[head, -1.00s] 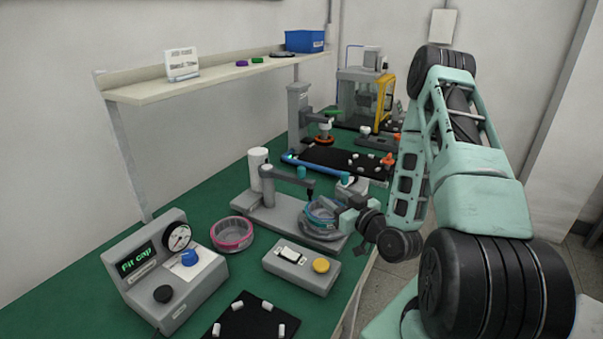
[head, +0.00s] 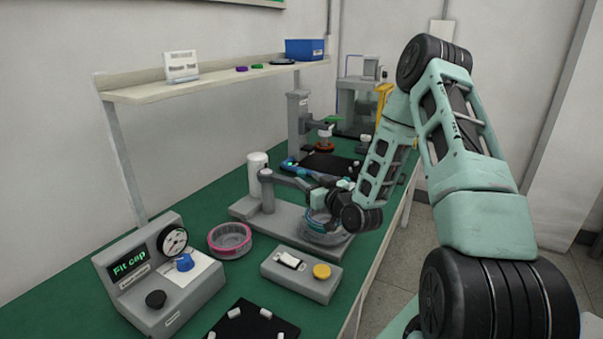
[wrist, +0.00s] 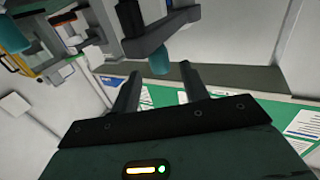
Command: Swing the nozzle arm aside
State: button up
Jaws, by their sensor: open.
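The nozzle arm (head: 287,173) is a grey bar reaching right from a short post on a grey base plate (head: 247,210). Its outer end is partly hidden by my gripper (head: 328,188) in the head view. In the wrist view a dark grey arm end (wrist: 152,38) with a teal tip (wrist: 160,62) shows just beyond and between the fingertips. My gripper (wrist: 160,76) is open, its two fingers apart with nothing clamped. I cannot tell whether a finger touches the arm. The round holder (head: 325,236) below is partly covered by my wrist.
A white cylinder (head: 257,174) stands behind the post. A pink-rimmed dish (head: 229,240), a grey box with a yellow button (head: 321,271) and a "Fit cap" console (head: 160,275) are nearer. A taller press (head: 298,125) stands behind. Green bench shows at left.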

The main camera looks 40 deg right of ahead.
aim_at(304, 176)
jog(key=shift+w+d+p, duration=0.15)
jog(key=shift+w+p, duration=0.05)
jog(key=shift+w, duration=1)
jog(key=shift+w+d+p, duration=0.15)
jog(key=shift+w+p, duration=0.05)
jog(key=shift+w, duration=0.95)
grip_shut()
